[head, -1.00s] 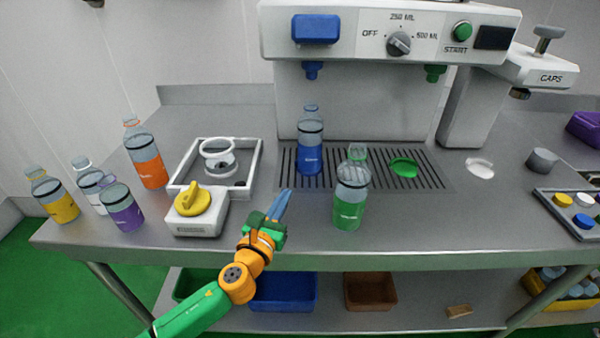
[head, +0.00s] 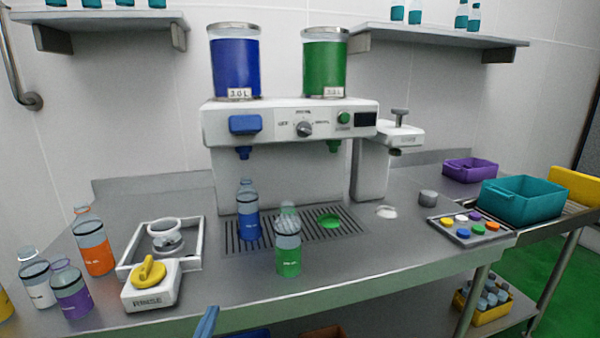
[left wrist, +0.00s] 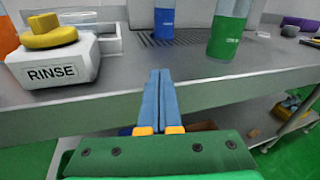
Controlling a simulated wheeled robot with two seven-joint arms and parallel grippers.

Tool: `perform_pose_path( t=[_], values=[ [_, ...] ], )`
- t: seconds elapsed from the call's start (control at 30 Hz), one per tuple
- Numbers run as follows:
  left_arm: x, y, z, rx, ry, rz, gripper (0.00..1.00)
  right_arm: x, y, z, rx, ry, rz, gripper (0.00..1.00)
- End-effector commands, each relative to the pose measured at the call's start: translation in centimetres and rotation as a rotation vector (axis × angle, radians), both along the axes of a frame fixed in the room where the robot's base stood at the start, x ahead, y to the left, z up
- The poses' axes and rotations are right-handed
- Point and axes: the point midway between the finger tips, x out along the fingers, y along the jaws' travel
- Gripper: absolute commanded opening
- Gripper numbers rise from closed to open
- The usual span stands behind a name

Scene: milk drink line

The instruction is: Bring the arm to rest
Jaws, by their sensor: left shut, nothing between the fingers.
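My left gripper (left wrist: 165,100) shows in the left wrist view with its two blue fingers pressed together and nothing between them. It points at the front edge of the steel counter (left wrist: 110,95). In the head view only a blue fingertip of my left gripper (head: 206,322) shows at the bottom edge, in front of the counter. The rest of that arm is out of the head view. My right gripper is in neither view.
Orange (head: 95,255), white and purple bottles stand left. A drink machine (head: 290,130) stands behind. Bins sit below.

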Motion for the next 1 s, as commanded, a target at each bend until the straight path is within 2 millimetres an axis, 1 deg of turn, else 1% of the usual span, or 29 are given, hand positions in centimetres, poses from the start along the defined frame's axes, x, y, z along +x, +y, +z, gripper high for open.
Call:
perform_pose_path(
  t=[0.17, 0.27, 0.37, 0.4, 0.47, 0.5, 0.57, 0.6, 0.67, 0.7, 0.77, 0.8, 0.87, 0.9, 1.0],
  values=[
    [-0.4, 0.8, -3.6, -0.15, 0.095, 0.039, 0.0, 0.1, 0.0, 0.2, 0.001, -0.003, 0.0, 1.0],
    [-1.0, 1.4, -6.4, -0.268, 0.164, 0.078, 0.0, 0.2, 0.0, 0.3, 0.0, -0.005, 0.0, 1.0],
    [-2.1, 2.1, -9.9, -0.422, 0.249, 0.138, 0.0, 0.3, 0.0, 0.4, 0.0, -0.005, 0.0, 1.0],
    [-2.7, 2.4, -11.6, -0.494, 0.288, 0.171, 0.0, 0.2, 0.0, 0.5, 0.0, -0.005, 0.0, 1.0],
    [-3.9, 2.8, -14.3, -0.616, 0.349, 0.232, 0.0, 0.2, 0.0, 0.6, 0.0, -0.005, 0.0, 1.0],
    [-5.0, 3.1, -16.2, -0.704, 0.391, 0.281, 0.0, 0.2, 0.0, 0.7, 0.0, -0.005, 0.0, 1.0],
    [-6.9, 3.5, -19.4, -0.846, 0.454, 0.37, 0.0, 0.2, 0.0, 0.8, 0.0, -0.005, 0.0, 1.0],
    [-8.6, 3.7, -21.6, -0.954, 0.497, 0.444, 0.0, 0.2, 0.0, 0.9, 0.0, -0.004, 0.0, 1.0],
    [-11.9, 3.9, -25.4, -1.137, 0.56, 0.59, 0.0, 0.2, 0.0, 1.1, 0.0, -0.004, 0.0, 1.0],
    [-14.8, 3.9, -28.0, -1.271, 0.596, 0.712, 0.0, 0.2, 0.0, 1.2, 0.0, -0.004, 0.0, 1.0],
    [-19.9, 3.6, -31.7, -1.482, 0.629, 0.934, 0.0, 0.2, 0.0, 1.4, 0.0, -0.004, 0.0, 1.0],
    [-23.5, 3.3, -33.9, -1.613, 0.63, 1.096, 0.0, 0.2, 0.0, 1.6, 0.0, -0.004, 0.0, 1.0],
    [-28.7, 2.6, -36.3, -1.776, 0.602, 1.334, 0.0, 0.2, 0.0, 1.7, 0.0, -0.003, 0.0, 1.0],
    [-31.9, 2.2, -37.4, -1.861, 0.566, 1.483, 0.0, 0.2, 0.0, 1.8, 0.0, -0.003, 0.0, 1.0],
    [-38.2, 1.0, -39.0, -1.999, 0.453, 1.781, 0.0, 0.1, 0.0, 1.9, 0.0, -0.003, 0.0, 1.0]
  ],
)
